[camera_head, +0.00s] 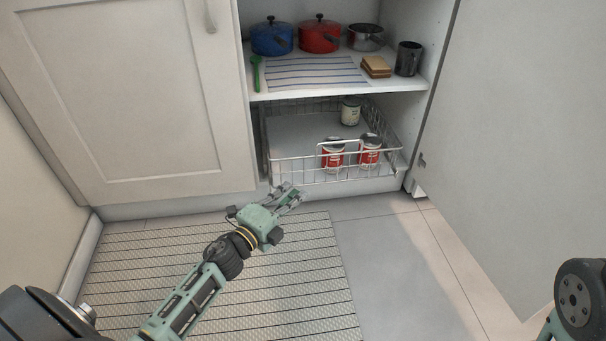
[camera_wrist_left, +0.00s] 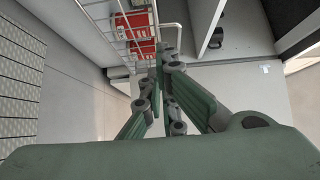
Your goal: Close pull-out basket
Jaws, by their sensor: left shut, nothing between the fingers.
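The wire pull-out basket (camera_head: 338,172) sits low in the open cabinet and extends a little past the cabinet front. Two red-and-white cans stand near its front, a left one (camera_head: 332,155) and a right one (camera_head: 370,152). A pale can (camera_head: 350,111) stands further back. My left gripper (camera_head: 296,194) is shut and empty, just in front of and below the basket's front left part. In the left wrist view the shut fingers (camera_wrist_left: 160,58) are close to the basket's wires (camera_wrist_left: 128,28), with red cans behind; contact cannot be told. My right gripper is not in view.
The open cabinet door (camera_head: 520,130) stands at right. A mat (camera_head: 220,280) covers the floor at left.

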